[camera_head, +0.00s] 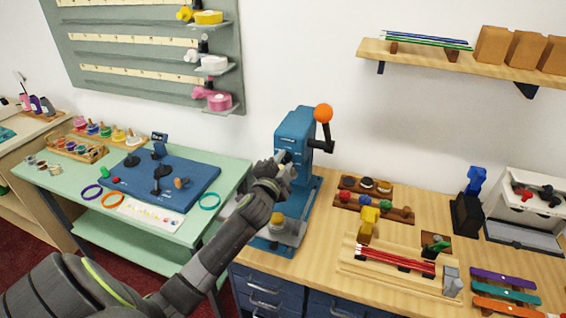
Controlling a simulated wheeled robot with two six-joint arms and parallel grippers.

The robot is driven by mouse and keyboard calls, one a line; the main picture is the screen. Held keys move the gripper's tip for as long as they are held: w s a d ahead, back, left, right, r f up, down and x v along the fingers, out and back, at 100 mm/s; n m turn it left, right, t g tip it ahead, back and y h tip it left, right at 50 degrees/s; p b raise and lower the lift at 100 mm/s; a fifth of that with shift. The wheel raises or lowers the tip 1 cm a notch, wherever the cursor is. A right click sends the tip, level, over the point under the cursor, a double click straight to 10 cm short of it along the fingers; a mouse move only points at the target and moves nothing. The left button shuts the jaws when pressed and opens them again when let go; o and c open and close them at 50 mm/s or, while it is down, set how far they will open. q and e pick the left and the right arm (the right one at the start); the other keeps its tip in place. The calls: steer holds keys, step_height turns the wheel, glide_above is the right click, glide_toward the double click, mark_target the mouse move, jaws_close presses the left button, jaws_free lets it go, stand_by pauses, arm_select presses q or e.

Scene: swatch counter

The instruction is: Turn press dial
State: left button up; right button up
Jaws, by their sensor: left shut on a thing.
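A blue press (297,127) stands on the left end of the wooden counter. It has a black lever arm with an orange ball (323,113) at its upper right. My left gripper (284,162) is at the front of the press, shut on the press dial. The dial itself is mostly hidden behind the gripper and wrist. On the blue base of the press, below my arm, sits a yellow-topped piece (277,219). My right gripper is not in view.
A green table (60,178) with a blue board (200,172) and coloured rings stands at left. Right of the press, the wooden counter (330,228) holds racks, red rods (397,258) and a white box (530,205). A shelf (420,58) hangs above.

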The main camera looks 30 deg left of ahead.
arm_select(q)
steer(key=o, duration=1)
steer(key=shift+c, duration=0.2)
steer(key=shift+s+d+f, duration=0.1)
steer(key=shift+s+d, duration=0.05)
steer(key=shift+s, duration=0.5)
steer(key=b+v, duration=0.4)
steer(key=v, duration=1.2)
